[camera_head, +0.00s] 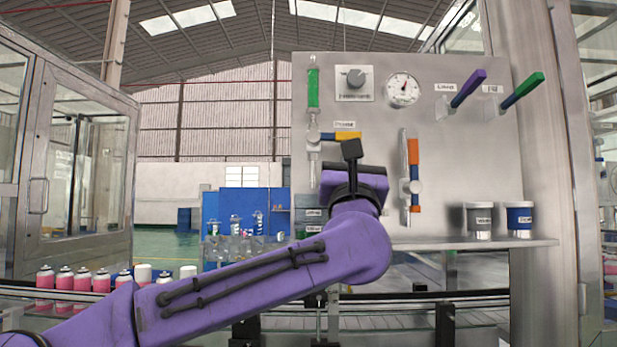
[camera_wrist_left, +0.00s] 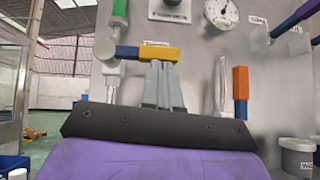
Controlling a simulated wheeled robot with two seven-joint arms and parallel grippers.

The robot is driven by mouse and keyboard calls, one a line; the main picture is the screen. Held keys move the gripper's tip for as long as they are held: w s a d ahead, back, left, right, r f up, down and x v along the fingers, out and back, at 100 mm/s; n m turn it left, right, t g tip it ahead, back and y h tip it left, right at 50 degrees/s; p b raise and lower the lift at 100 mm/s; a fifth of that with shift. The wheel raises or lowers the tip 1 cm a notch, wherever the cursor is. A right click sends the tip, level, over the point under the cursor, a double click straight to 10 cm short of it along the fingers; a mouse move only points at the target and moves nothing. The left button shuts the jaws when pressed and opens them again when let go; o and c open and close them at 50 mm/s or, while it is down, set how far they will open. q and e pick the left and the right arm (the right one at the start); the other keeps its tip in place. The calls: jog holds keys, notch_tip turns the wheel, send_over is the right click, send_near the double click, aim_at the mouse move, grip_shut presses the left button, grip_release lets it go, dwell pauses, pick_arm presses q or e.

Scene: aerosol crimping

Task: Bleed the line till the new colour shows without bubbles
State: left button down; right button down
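The steel panel (camera_head: 440,145) carries a sight tube with green content (camera_head: 313,88); bubbles are too small to tell. Below it is a valve with a yellow-and-blue handle (camera_head: 347,136), lying sideways. A second valve with an upright orange-and-blue handle (camera_head: 413,155) stands to the right. My right gripper is out of view.
A knob (camera_head: 356,77), a gauge (camera_head: 403,90), a purple lever (camera_head: 468,88) and a green lever (camera_head: 521,90) sit on the panel. Two cups, one plain (camera_head: 479,221) and one blue-banded (camera_head: 519,220), stand on the shelf (camera_head: 450,243). Pink cans (camera_head: 65,280) line the left.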

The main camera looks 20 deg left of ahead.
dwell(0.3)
pick_arm(q)
jog(key=w+f+b+v, duration=0.2)
jog(key=b+v, duration=0.5)
jog(key=v, duration=0.6)
jog(key=shift+w+d+r, duration=0.1)
jog(key=shift+d, duration=0.05)
